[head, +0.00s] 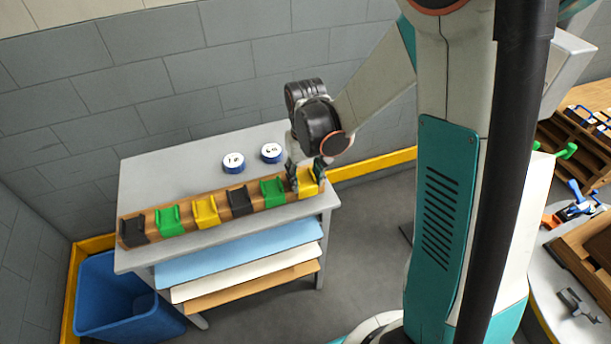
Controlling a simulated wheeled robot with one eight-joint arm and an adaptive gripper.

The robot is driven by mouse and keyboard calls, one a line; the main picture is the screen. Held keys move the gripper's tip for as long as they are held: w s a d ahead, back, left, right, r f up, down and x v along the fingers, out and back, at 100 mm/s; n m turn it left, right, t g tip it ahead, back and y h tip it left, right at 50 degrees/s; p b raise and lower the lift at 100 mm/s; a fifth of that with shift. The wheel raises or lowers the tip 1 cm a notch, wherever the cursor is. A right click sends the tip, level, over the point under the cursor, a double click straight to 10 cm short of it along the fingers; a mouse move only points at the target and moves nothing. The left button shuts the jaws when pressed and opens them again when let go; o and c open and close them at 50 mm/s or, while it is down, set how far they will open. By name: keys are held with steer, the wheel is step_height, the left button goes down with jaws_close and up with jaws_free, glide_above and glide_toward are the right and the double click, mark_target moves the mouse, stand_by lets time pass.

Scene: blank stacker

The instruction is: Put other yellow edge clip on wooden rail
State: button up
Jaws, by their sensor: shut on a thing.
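The wooden rail (187,219) lies along the front of a grey-topped table. Several edge clips sit in a row on it: a black clip (134,230), a green clip (170,221), a yellow clip (205,211), a second black clip (239,202) and a second green clip (272,192). My gripper (306,180) is at the rail's right end, shut on the other yellow clip (308,187). That clip is at the rail, right of the second green clip. Whether it rests fully on the rail cannot be told, as the fingers partly cover it.
Two round blue-and-white pieces (234,162) stand behind the rail on the table (150,180). Coloured sheets (240,262) lie on shelves below. A blue bin (120,300) stands at left. A cluttered workbench (560,265) is at right. The table's back left is clear.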

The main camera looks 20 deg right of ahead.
steer(key=shift+f, duration=0.2)
steer(key=o, duration=1.1)
steer(key=shift+c, duration=0.2)
step_height(320, 180, up, 12)
steer(key=s+r+t, duration=0.3)
steer(key=s, duration=0.4)
steer(key=s+r+t, duration=0.4)
steer(key=s, duration=0.3)
steer(key=shift+s, duration=0.4)
